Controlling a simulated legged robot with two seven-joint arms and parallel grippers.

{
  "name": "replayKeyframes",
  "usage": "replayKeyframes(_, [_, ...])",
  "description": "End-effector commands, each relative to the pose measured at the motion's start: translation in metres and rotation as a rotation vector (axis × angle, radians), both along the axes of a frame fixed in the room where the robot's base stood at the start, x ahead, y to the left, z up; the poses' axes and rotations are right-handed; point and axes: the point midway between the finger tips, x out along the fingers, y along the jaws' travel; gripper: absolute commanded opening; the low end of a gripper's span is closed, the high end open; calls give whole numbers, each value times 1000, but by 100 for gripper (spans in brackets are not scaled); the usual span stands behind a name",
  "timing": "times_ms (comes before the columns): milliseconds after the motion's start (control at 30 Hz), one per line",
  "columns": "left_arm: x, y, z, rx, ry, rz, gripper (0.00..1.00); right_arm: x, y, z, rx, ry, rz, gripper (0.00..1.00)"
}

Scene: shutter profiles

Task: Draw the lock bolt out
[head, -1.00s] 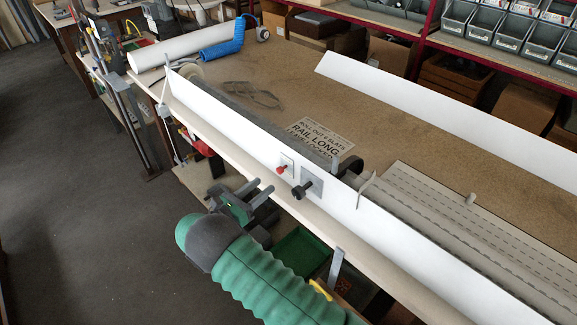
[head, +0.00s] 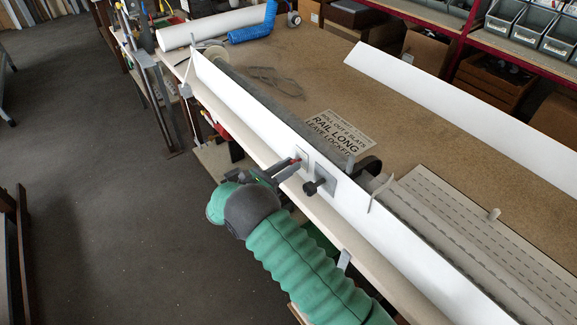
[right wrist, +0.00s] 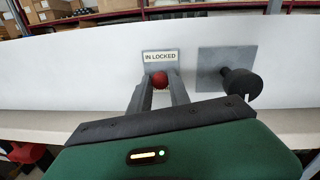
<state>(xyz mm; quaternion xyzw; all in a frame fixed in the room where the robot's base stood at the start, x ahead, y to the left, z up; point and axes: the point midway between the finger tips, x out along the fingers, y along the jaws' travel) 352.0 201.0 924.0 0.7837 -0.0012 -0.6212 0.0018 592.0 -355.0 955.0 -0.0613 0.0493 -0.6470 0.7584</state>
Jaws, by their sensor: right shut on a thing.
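The lock bolt shows as a red knob (right wrist: 159,79) on a small plate in the white rail (head: 240,115), under a label that reads "IN LOCKED" (right wrist: 161,57). It also shows small in the head view (head: 296,160). My right gripper (right wrist: 159,92) is shut on this red knob, with one finger on each side of it. In the head view, the right gripper (head: 290,168) reaches the rail's front face from below. The bolt's shaft behind the knob is hidden. My left gripper is not in view.
A black knob (head: 310,187) on a grey plate stands out close to the right of the red one. It also shows in the right wrist view (right wrist: 241,84). The bench (head: 410,115) carries a printed sign (head: 338,131) and slats (head: 500,240). Open floor lies at left.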

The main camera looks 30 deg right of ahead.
Motion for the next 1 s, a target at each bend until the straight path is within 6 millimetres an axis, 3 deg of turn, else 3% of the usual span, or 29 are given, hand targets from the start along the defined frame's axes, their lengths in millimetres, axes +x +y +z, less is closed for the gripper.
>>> replayKeyframes(67, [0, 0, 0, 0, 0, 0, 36, 1, 0, 0, 0, 0, 2, 0])
replayKeyframes(1000, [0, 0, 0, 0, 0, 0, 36, 1, -3, -1, 2, 1, 1, 0])
